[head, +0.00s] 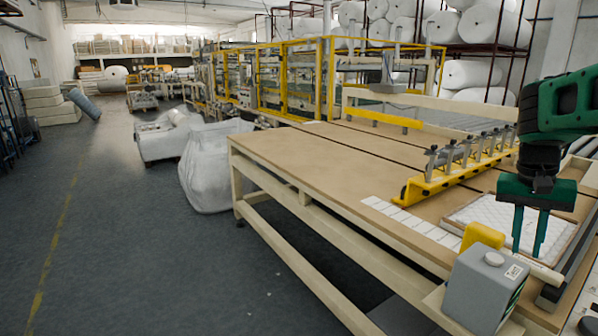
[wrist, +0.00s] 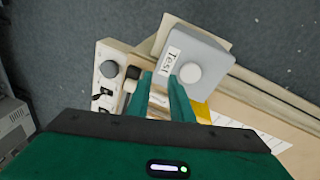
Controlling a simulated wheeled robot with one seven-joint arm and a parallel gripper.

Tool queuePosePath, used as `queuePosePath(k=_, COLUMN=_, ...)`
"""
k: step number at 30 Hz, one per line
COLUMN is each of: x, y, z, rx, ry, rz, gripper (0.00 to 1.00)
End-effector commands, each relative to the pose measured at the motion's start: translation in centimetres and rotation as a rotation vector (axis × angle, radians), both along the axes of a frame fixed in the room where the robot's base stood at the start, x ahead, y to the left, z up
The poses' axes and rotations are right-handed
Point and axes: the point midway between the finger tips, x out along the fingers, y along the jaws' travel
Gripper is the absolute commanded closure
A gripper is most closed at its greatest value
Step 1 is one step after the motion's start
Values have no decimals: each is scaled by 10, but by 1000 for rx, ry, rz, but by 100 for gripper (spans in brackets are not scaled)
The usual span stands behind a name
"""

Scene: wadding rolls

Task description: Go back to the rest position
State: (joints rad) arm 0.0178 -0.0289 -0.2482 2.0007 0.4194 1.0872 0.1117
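My green gripper (head: 529,245) is at the right of the head view, pointing down. Its two fingers are apart with nothing held between them. They hang in front of a white quilted pad (head: 487,218) on the worktable and behind a grey box (head: 472,293). In the wrist view the fingers (wrist: 160,88) are also apart. The grey box (wrist: 205,52) there has a label reading "Test" and a pale round button (wrist: 190,72), just beyond the fingertips. I cannot tell how far above the table the fingertips are.
A long table (head: 330,160) with a brown top runs away from me. A yellow rail (head: 425,187) with several clamps crosses it. A yellow block (head: 482,236) stands beside the grey box. The wrist view shows a panel with knobs (wrist: 108,70). The left floor (head: 110,220) is open.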

Motion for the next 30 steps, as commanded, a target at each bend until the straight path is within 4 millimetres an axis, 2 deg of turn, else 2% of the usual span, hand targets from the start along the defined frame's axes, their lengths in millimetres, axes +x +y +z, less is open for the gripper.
queuePosePath(k=1, x=-25, y=3, z=-3, rx=20, ry=2, rz=13, gripper=80)
queuePosePath(k=9, x=-140, y=34, z=-37, rx=120, ry=9, rz=109, gripper=80)
queuePosePath(k=12, x=-175, y=50, z=-53, rx=152, ry=8, rz=144, gripper=80)
queuePosePath(k=15, x=-201, y=63, z=-66, rx=177, ry=6, rz=171, gripper=80)
queuePosePath(k=18, x=-218, y=73, z=-75, rx=192, ry=5, rz=190, gripper=80)
queuePosePath(k=21, x=-225, y=78, z=-80, rx=200, ry=5, rz=199, gripper=80)
queuePosePath(k=30, x=-226, y=78, z=-80, rx=201, ry=6, rz=201, gripper=80)
